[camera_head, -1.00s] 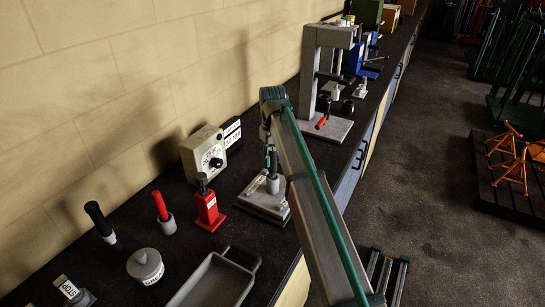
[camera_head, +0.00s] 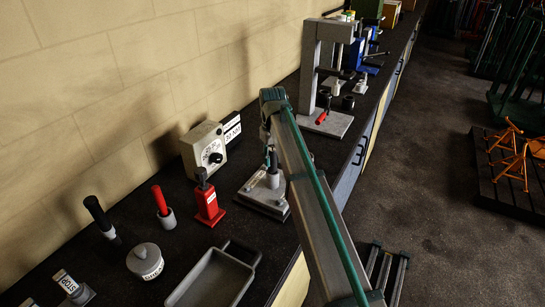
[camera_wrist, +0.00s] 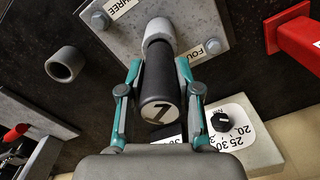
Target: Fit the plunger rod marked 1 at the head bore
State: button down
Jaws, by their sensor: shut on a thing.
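Beyond the black part, a grey round collar (camera_wrist: 158,32) stands over a grey plate (camera_wrist: 125,35) with labels "THREE" and "FOUR". I cannot tell whether the rod is inside the collar or only lined up with it. In the head view my gripper (camera_head: 270,160) is above the plate (camera_head: 265,198), partly hidden by my arm.
A dial box (camera_head: 203,148) stands behind to the left, and a red jack-like block (camera_head: 208,205) stands left of the plate. Black-handled and red-handled rods, a round lidded pot (camera_head: 145,262) and a grey tray (camera_head: 212,280) are nearer. A press frame (camera_head: 325,75) stands farther along the bench.

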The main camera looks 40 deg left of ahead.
jog(key=shift+f, duration=0.5)
jog(key=c, duration=0.7)
grip_release()
notch_tip(320, 180, up, 12)
jog(key=shift+r, duration=0.1)
